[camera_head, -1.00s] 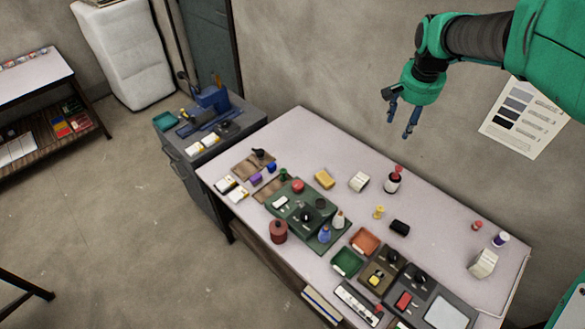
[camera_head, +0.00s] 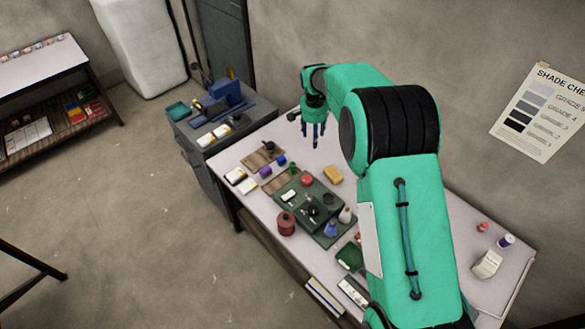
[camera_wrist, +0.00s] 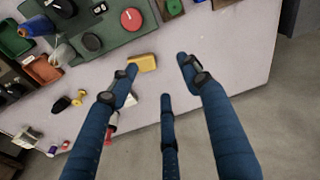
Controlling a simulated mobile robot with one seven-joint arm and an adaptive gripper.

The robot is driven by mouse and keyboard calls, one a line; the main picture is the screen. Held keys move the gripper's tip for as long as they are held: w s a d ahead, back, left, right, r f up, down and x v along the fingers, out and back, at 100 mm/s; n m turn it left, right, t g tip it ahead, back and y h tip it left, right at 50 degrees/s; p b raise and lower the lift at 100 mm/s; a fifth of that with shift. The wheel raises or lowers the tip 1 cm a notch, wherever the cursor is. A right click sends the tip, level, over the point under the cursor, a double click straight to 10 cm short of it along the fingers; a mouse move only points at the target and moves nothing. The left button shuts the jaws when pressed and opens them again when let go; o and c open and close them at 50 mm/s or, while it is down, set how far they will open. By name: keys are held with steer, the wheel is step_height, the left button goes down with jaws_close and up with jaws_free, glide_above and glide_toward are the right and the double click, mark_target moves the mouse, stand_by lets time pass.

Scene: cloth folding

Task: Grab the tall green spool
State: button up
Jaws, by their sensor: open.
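A small dark green spool (camera_head: 293,167) stands on the table near the far left corner of the dark green tray (camera_head: 322,235). It is small in the head view, and its height is hard to judge. In the wrist view, a green thing (camera_wrist: 174,7) at the top edge looks like the same spool, partly cut off. My gripper (camera_head: 314,138) hangs over the back of the table, fingers down, to the upper right of the spool in the head view. In the wrist view its blue fingers (camera_wrist: 157,65) are spread and empty.
A yellow block (camera_head: 333,174) lies on the table near the tray. Purple (camera_head: 265,171) and blue (camera_head: 281,160) spools stand beside the green one. A dark red jar (camera_head: 286,222) and small bottles crowd the tray. My arm hides the table's right middle.

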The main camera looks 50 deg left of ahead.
glide_above(292, 164)
steer(key=s+d, duration=0.1)
steer(key=s, duration=0.1)
step_height(292, 164, down, 9)
steer(key=shift+d+r+p, duration=0.1)
steer(key=shift+r+p, duration=0.1)
steer(key=shift+p, duration=0.1)
steer(key=shift+f, duration=0.15)
steer(key=shift+w+a+f, duration=0.1)
steer(key=shift+w+f, duration=0.1)
steer(key=shift+f, duration=1.2)
steer(key=shift+w+a+f, duration=0.1)
steer(key=shift+w+f, duration=0.1)
steer(key=shift+f, duration=1.15)
steer(key=shift+w+f, duration=0.2)
steer(key=shift+f, duration=1.2)
steer(key=shift+f, duration=0.15)
steer(key=shift+w+a+f, duration=0.1)
steer(key=shift+w+f, duration=0.05)
steer(key=shift+f, duration=0.65)
steer(key=shift+w+a+f, duration=0.1)
steer(key=shift+w+f, duration=0.05)
steer(key=shift+f, duration=0.65)
steer(key=shift+w+a+f, duration=0.1)
steer(key=shift+w+f, duration=0.05)
steer(key=shift+f, duration=0.65)
